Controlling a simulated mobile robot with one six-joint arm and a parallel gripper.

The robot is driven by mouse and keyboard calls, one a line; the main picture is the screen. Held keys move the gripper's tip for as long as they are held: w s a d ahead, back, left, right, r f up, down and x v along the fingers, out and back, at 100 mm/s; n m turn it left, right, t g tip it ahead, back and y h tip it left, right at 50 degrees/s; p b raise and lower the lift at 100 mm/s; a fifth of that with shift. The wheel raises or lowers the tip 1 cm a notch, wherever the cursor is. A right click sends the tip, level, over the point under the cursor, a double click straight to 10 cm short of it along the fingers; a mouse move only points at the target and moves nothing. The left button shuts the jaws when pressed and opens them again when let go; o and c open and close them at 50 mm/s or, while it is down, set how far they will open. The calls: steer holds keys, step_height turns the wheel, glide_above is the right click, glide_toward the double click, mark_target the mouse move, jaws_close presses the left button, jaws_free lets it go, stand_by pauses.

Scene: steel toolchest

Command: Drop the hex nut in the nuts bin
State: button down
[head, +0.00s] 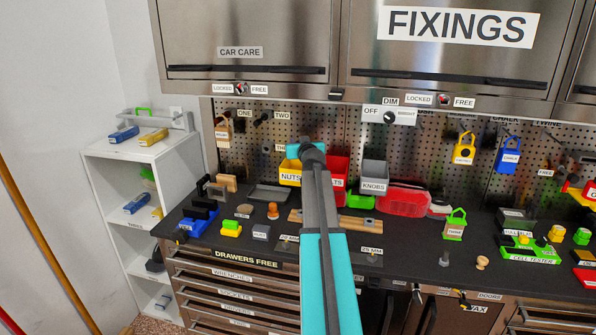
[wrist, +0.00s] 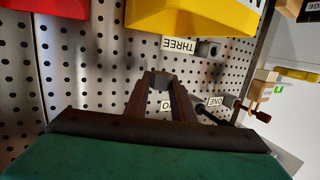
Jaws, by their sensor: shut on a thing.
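The yellow nuts bin (head: 290,178) hangs at the pegboard in the head view, its label partly covered by my arm. The wrist view is upside down and shows a yellow bin (wrist: 195,14) at its top edge. My gripper (wrist: 160,92) is shut on a small grey piece, the hex nut (wrist: 162,81), held between its fingertips. In the wrist picture, the nut is apart from the yellow bin, with pegboard behind it. In the head view my gripper's teal end (head: 307,152) is around the bins, but its fingertips and the nut are hidden.
A red bin (head: 340,168) is right of the yellow one, then a grey knobs bin (head: 374,174). Labelled pegs, such as peg two (head: 262,118), stick out of the pegboard to the left. Steel cabinets (head: 245,45) hang above. The worktop below holds several small objects.

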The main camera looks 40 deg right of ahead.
steer(key=shift+s+d+r, duration=0.1)
steer(key=shift+s+d, duration=0.15)
steer(key=shift+d, duration=0.3)
steer(key=shift+f+b, duration=1.05)
steer(key=shift+f, duration=2)
steer(key=c, duration=1.4)
jaws_free()
steer(key=shift+c, duration=0.2)
steer(key=shift+s+a, duration=0.15)
